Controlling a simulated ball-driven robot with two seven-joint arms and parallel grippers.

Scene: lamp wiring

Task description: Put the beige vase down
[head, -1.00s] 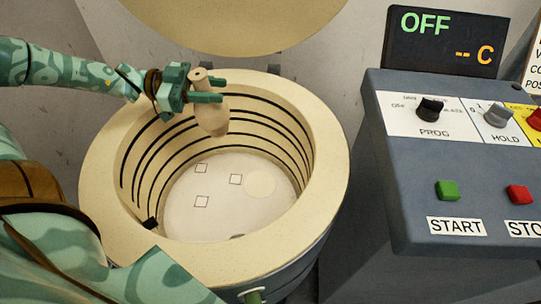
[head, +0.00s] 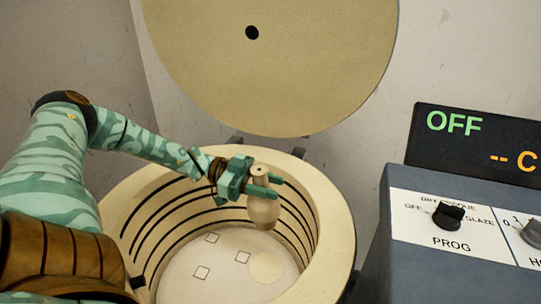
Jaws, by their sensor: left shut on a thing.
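The beige vase (head: 263,211) is upright inside the mouth of the round kiln (head: 335,205). My left gripper (head: 262,186) is shut on its upper part, from the left. The vase appears to hang above the kiln floor (head: 220,276). That pale floor carries several small square outlines and a plain pale disc (head: 267,267), which lies below the vase in the picture. My right gripper is not in view.
The kiln's thick rim surrounds the vase, and dark coil lines run round its inner wall. The round lid (head: 270,80) stands open behind. A control box (head: 460,240) on the right has a PROG knob (head: 448,215) and a display (head: 475,145) reading OFF.

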